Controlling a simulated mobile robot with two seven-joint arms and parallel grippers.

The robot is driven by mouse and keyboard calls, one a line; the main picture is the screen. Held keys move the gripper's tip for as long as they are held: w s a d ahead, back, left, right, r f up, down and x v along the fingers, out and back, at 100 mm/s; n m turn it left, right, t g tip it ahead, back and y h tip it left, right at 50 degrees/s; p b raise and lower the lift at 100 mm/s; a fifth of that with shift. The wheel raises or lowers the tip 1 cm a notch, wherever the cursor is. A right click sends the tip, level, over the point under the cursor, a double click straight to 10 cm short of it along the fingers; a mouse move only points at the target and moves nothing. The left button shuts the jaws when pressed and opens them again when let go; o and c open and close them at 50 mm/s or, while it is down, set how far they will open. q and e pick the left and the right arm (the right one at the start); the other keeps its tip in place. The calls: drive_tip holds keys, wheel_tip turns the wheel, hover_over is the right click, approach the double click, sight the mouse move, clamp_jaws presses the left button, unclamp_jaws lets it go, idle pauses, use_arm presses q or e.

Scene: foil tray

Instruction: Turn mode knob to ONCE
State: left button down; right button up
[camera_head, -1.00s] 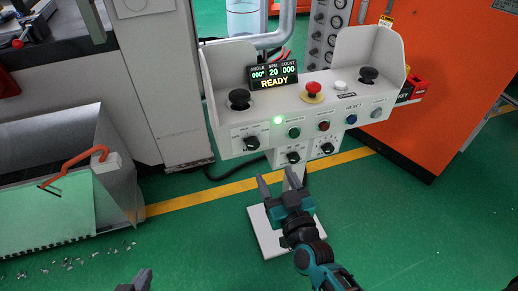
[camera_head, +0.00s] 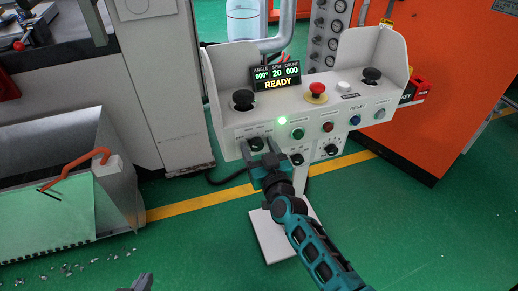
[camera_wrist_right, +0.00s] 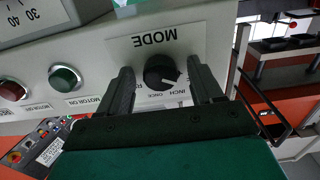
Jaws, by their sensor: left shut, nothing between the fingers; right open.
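The MODE knob (camera_wrist_right: 162,72) is black and round with a white pointer mark, on the light panel. The wrist view shows the panel upside down; the mark points to the lower right, towards the INCH label (camera_wrist_right: 178,92). The ONCE label (camera_wrist_right: 155,94) is just left of INCH. My right gripper (camera_wrist_right: 163,80) is open, one finger on each side of the knob, with visible gaps. In the head view the right gripper (camera_head: 259,147) is at the panel's lower left, partly covering the knob (camera_head: 255,143). My left gripper (camera_head: 143,282) is shut and empty at the bottom edge.
The control box (camera_head: 225,122) carries a READY display (camera_head: 276,86), a red mushroom button (camera_head: 317,90), two black palm buttons and a row of coloured buttons. A green button (camera_wrist_right: 65,78) is beside the knob. More selector knobs sit below. The green floor is open in front.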

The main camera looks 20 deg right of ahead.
drive_tip(key=shift+c, duration=0.4)
drive_tip(key=c, duration=1)
drive_tip(key=m, duration=0.3)
drive_tip(key=shift+m, duration=0.4)
drive_tip(key=m, duration=0.3)
drive_tip(key=shift+m, duration=0.3)
drive_tip(key=m, duration=0.5)
drive_tip(key=shift+m+b, duration=0.35)
drive_tip(key=shift+m, duration=1.25)
